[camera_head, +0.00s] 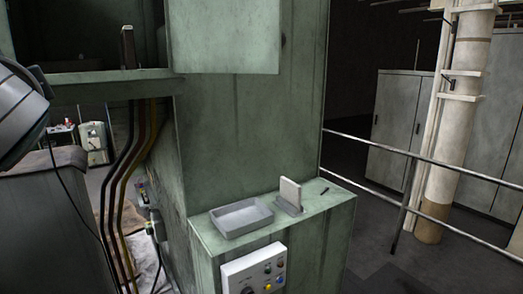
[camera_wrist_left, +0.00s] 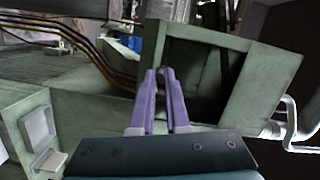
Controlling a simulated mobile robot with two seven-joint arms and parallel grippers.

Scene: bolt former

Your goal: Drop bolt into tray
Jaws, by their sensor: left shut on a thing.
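A shallow grey tray (camera_head: 242,218) sits empty on the green ledge in the head view. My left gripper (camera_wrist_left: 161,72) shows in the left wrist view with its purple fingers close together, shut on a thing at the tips. I take this to be the bolt, but it is too small to make out. Behind the fingertips is a dark opening in the green machine (camera_wrist_left: 270,75). In the head view only part of my left arm shows at the left edge, away from the tray. My right gripper is in neither view.
On the green ledge (camera_head: 312,212), a grey holder (camera_head: 289,207) with an upright pale plate stands right of the tray. A small dark item (camera_head: 324,191) lies beyond it. A control panel (camera_head: 254,273) is below. A railing (camera_head: 440,161) runs at right. Cables (camera_head: 122,180) hang at left.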

